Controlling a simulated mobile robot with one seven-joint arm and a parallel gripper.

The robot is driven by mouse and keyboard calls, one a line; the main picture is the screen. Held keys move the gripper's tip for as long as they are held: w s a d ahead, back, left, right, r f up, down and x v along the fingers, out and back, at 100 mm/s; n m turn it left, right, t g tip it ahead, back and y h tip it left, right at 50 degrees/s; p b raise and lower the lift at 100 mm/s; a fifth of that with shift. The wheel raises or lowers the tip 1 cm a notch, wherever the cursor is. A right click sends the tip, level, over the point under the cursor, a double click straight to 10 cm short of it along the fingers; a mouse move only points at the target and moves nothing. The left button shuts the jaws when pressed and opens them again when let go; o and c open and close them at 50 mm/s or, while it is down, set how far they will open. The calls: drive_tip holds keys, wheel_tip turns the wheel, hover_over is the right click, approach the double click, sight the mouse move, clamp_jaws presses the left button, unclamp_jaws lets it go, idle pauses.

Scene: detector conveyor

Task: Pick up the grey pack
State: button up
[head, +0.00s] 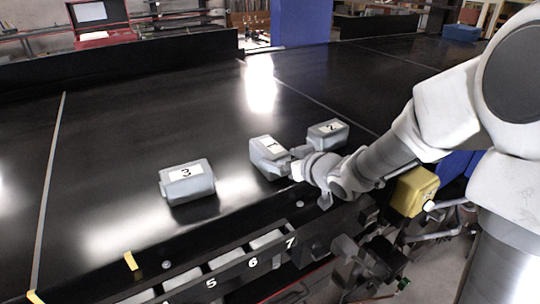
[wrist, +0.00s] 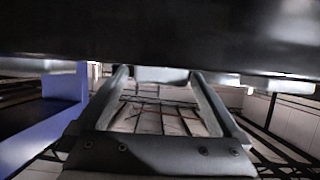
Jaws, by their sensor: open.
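Three grey packs with white number labels lie on the black conveyor belt in the head view. The middle pack (head: 262,158) has a label hard to read. Pack 2 (head: 341,138) lies to its right and pack 3 (head: 175,192) to its left. My gripper (head: 291,160) is low over the belt, close against the right side of the middle pack; contact cannot be told. In the wrist view my gripper's two fingers (wrist: 158,78) are apart. A pale grey shape (wrist: 172,75), likely a pack, shows between and beyond the fingertips, partly hidden.
A numbered rack (head: 222,279) with slots marked 5, 6 and 7 runs along the belt's near edge. A yellow block (head: 415,191) is below my forearm. A dark side wall (head: 120,68) bounds the far left. The belt behind the packs is clear.

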drive_tip(key=shift+x, duration=2.95)
drive_tip(key=shift+f, duration=0.1)
drive_tip(key=shift+s, duration=0.1)
drive_tip(key=shift+c, duration=0.2)
drive_tip(key=c, duration=1.4)
clamp_jaws()
